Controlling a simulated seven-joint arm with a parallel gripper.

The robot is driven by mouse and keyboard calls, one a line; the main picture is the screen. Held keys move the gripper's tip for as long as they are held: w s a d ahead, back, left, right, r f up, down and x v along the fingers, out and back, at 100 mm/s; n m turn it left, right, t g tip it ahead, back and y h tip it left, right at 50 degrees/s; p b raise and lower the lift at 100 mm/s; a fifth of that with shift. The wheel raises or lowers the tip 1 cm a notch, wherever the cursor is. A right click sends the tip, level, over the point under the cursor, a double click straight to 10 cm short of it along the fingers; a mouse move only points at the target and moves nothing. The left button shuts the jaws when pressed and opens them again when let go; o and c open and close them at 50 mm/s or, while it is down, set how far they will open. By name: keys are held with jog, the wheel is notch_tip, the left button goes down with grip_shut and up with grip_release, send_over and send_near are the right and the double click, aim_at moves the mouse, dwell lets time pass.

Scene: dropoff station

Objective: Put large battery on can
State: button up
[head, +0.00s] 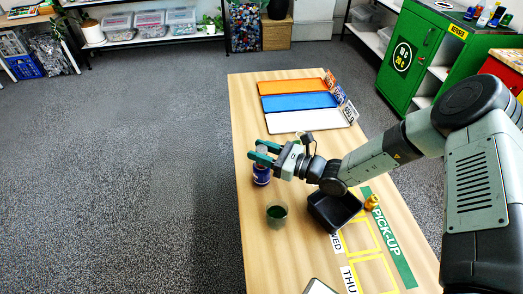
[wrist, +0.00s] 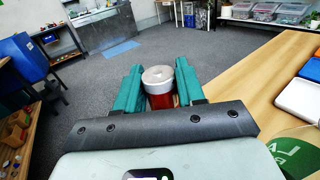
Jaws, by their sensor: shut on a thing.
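My gripper (head: 255,150) is over the left side of the table. In the wrist view its two teal fingers are shut on the large battery (wrist: 159,85), an upright cylinder with a pale silver top and red body. In the head view the fingers mostly hide the battery. A dark blue can (head: 261,175) stands on the table directly below the fingers in that view. I cannot tell whether the battery's underside touches the can; the can's top is hidden by my gripper.
A dark green cup (head: 277,214) stands just in front of the can. A black bin (head: 334,209) and a small gold object (head: 371,203) are to the right. White (head: 305,120), blue (head: 298,102) and orange (head: 290,86) trays lie behind. The table's left edge is close to the can.

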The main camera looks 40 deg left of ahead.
jog(key=o, duration=1.1)
jog(key=shift+f, duration=0.1)
jog(key=d, duration=0.4)
jog(key=w+d, duration=0.1)
jog(key=d, duration=0.3)
jog(key=w+d, duration=0.1)
jog(key=d, duration=0.3)
jog(key=shift+w, duration=0.15)
jog(key=s+d+r+n+t+h, duration=0.3)
jog(key=s+d+r+n+h, duration=0.2)
jog(key=d+r, duration=0.5)
jog(key=s+d+r+n+t+h, duration=0.3)
jog(key=s+d+r+n+h, duration=0.1)
jog(key=d+r, duration=0.6)
jog(key=s+d+r+n+t+h, duration=0.3)
jog(key=s+d+r+n+h, duration=0.2)
jog(key=d+r, duration=0.5)
jog(key=shift+s+d+r+n+h, duration=0.1)
jog(key=shift+s+r+n+h, duration=0.1)
jog(key=shift+r+n+h, duration=0.55)
jog(key=shift+s+d+r+n+h, duration=0.15)
jog(key=shift+r+n+h, duration=0.2)
jog(key=shift+r+h, duration=0.75)
